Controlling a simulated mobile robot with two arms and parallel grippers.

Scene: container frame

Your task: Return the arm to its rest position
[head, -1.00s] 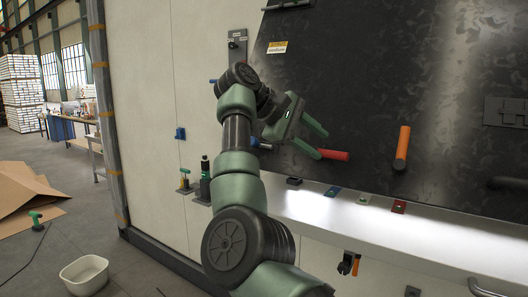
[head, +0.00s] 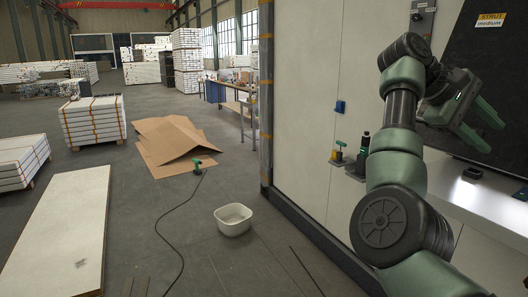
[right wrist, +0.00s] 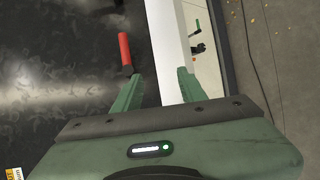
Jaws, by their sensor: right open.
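My right arm stands at the right of the head view, bent at the elbow, with its green gripper (head: 489,130) in front of the dark panel (head: 455,45). The two fingers are apart with nothing between them. In the right wrist view the open fingers (right wrist: 160,75) show again. A red handle (right wrist: 125,50) on the dark panel lies just beyond the left fingertip, and I cannot tell whether they touch. The white ledge (right wrist: 168,50) runs between and beyond the fingers. My left gripper is not in view.
The pale wall (head: 310,110) carries a blue fitting (head: 340,106) and small tools near my right arm. A white bin (head: 233,219), a green drill (head: 198,167) with its cable, cardboard (head: 170,145) and stacked panels (head: 93,120) are on the floor.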

